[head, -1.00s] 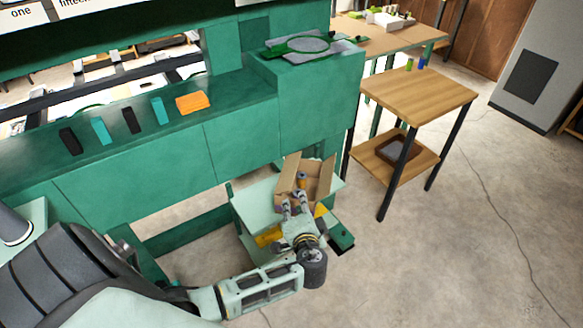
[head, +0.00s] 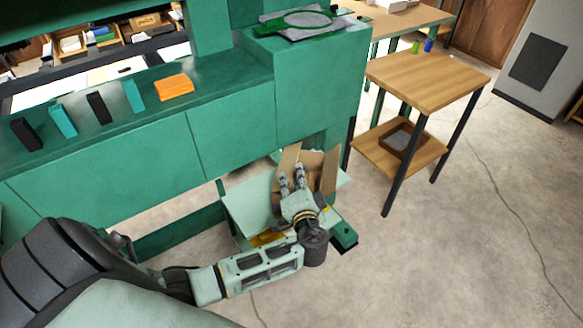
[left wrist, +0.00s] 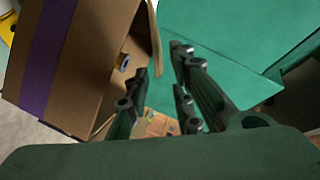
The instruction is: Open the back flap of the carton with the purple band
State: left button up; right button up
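The brown carton (head: 328,176) stands on a pale green shelf with its top flaps raised. In the left wrist view the carton (left wrist: 92,75) fills the left side, and its purple band (left wrist: 48,50) shows on one wall. A flap (left wrist: 153,40) juts up beside its opening, near the gap between my fingertips. A small round thing (left wrist: 125,62) shows inside the carton. My left gripper (head: 292,180) is at the carton's near left side. In the wrist view its fingers (left wrist: 160,68) are apart; I cannot tell whether they touch the flap. My right gripper is out of view.
The pale green shelf (head: 250,205) lies below the green cabinet (head: 235,125), which rises close behind the carton. A yellow thing (head: 266,238) lies by my left wrist. A wooden table (head: 425,80) stands to the right. The floor at front right is clear.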

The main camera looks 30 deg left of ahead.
aim_at(292, 167)
pick_arm(q)
jog(key=x, duration=0.6)
jog(key=shift+c, duration=0.4)
grip_shut()
